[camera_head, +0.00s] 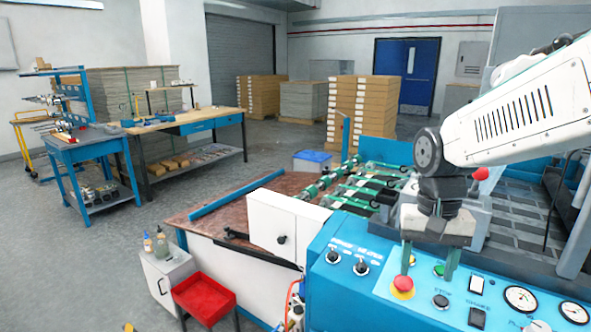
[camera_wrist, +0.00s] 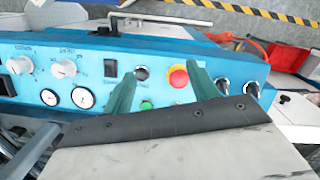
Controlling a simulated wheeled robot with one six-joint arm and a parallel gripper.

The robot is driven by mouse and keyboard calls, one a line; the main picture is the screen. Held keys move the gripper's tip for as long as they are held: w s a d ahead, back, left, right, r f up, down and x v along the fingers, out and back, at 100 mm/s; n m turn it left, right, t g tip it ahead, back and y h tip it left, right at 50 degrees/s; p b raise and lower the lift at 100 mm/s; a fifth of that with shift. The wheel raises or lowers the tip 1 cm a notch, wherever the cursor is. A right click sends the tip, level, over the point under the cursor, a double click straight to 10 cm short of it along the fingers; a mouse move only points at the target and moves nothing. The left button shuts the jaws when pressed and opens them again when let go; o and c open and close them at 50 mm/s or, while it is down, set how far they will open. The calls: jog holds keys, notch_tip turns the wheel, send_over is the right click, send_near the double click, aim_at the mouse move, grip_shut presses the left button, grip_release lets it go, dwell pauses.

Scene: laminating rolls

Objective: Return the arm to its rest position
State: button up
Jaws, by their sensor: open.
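My arm (camera_head: 520,115) reaches in from the right in the head view, with its wrist bent down over the blue control panel (camera_head: 335,292). My gripper (camera_head: 428,262) points down at the panel, its two green fingers apart with nothing between them. In the wrist view my gripper (camera_wrist: 160,92) shows its fingers spread over the panel (camera_wrist: 25,102). The red mushroom button (camera_wrist: 178,77) appears close beside one finger, and a green button (camera_wrist: 146,105) shows between the fingers. I cannot tell whether a finger touches the panel. The red button (camera_head: 402,287) also shows in the head view.
Gauges (camera_head: 520,298), knobs and switches line the panel. Green rollers (camera_head: 350,185) of the machine lie behind it. A white cabinet (camera_head: 285,228) and a red tray (camera_head: 204,297) stand left. Workbenches (camera_head: 185,122) and stacked cartons (camera_head: 360,112) are farther back. Open floor lies left.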

jog(key=s+d+r+n+t, duration=0.1)
jog(key=s, duration=0.7)
jog(key=s+d+r+n+t, duration=0.1)
jog(key=s+r+n, duration=0.1)
jog(key=s, duration=0.6)
jog(key=shift+s+r+n, duration=0.2)
jog(key=shift+s+n, duration=0.1)
jog(key=shift+s, duration=0.1)
jog(key=shift+c, duration=0.3)
